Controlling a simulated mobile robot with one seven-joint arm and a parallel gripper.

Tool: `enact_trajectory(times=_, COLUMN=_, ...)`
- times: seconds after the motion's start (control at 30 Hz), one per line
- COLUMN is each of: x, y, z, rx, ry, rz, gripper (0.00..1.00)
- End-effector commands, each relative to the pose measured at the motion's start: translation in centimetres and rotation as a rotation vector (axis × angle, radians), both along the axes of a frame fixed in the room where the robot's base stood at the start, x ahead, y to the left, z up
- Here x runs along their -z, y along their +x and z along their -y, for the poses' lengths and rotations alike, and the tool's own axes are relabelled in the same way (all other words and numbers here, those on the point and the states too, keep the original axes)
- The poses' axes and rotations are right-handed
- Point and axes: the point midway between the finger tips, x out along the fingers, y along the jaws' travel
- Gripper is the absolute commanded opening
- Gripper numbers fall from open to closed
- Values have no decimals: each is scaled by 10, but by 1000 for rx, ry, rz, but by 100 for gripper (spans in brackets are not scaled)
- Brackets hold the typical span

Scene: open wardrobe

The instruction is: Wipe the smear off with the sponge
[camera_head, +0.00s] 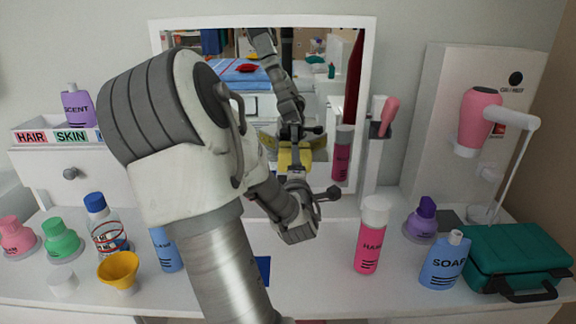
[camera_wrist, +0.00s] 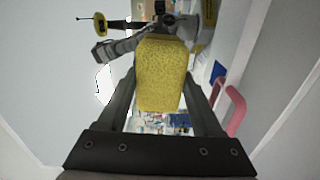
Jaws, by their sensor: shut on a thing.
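The yellow sponge (camera_wrist: 163,72) is between the two dark fingers of my gripper (camera_wrist: 160,88) in the wrist view, and the gripper is shut on it. The sponge points toward the white-framed mirror (camera_head: 367,100). In the head view my arm covers the mirror's left and lower middle. A yellow patch (camera_head: 293,160) shows just beyond my wrist; I cannot tell how much is sponge and how much is reflection. I cannot tell whether the sponge touches the glass.
A pink bottle (camera_head: 370,238), a blue soap bottle (camera_head: 444,262) and a teal case (camera_head: 515,258) stand on the right. A yellow cup (camera_head: 119,268) and several bottles stand on the left. A pink-handled item (camera_head: 389,117) hangs beside the mirror. The counter right of my arm has some free room.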

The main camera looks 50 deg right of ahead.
Motion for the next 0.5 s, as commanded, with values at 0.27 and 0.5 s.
enact_trajectory(times=0.27, x=-1, y=8, z=-2, rx=-6, ry=0, rz=-1, gripper=23)
enact_trajectory(times=0.5, x=-1, y=28, z=-17, rx=-14, ry=-3, rz=0, gripper=23)
